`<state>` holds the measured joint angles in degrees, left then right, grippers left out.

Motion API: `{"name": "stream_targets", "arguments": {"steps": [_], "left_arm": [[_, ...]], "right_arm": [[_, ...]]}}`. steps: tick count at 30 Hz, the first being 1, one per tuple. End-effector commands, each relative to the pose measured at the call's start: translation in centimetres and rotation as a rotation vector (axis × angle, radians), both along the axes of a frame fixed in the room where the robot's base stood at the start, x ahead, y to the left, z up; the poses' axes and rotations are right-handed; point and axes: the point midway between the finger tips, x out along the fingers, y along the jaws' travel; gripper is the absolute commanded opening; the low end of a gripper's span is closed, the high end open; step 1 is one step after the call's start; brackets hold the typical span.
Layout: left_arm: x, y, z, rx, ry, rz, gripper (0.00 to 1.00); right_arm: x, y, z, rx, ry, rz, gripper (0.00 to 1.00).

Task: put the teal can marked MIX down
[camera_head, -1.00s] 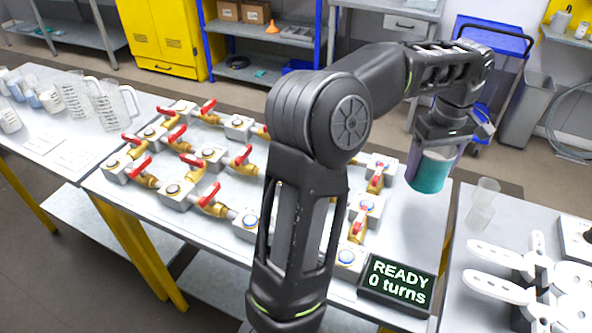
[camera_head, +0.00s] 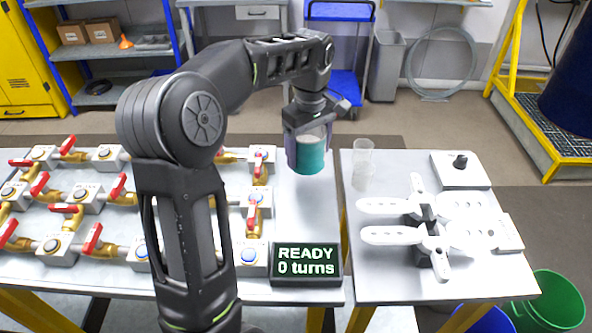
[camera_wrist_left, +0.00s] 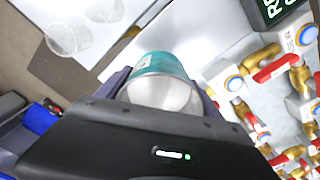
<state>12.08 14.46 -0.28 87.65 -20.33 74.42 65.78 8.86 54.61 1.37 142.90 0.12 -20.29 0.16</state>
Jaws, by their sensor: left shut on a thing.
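The teal can (camera_head: 309,158) has a pale top and is held upright in my left gripper (camera_head: 308,146). The gripper is shut on it, one finger on each side. In the head view the can appears over the right part of the valve table, near its right edge; I cannot tell whether its base touches the table. In the left wrist view the can (camera_wrist_left: 162,68) sits between the fingers, with its teal side and pale round end showing. The MIX marking is not readable. My right gripper is in neither view.
Brass valves with red handles (camera_head: 255,205) fill the valve table (camera_head: 318,215) to the left. A READY 0 turns display (camera_head: 307,262) stands at the front. Bare table lies around the can.

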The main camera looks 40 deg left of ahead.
Motion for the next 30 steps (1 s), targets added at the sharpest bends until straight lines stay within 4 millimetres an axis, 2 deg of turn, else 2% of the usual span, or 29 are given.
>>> {"name": "stream_targets", "arguments": {"steps": [3,6,17,25,30], "left_arm": [[-0.1,0.0,-2.0,0.0,0.002,0.0,0.17],[0.0,0.0,-3.0,0.0,0.001,0.0,0.17],[0.0,0.0,-3.5,0.001,-0.001,0.0,0.17],[0.0,0.0,-6.6,0.0,0.001,0.001,0.17],[0.0,0.0,-7.0,0.0,-0.002,0.001,0.17]], "right_arm": [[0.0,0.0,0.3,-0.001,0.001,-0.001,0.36],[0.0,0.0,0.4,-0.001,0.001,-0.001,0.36],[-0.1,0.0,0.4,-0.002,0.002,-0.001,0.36],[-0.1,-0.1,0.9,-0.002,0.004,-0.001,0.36],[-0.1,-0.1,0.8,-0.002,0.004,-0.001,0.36]]}}
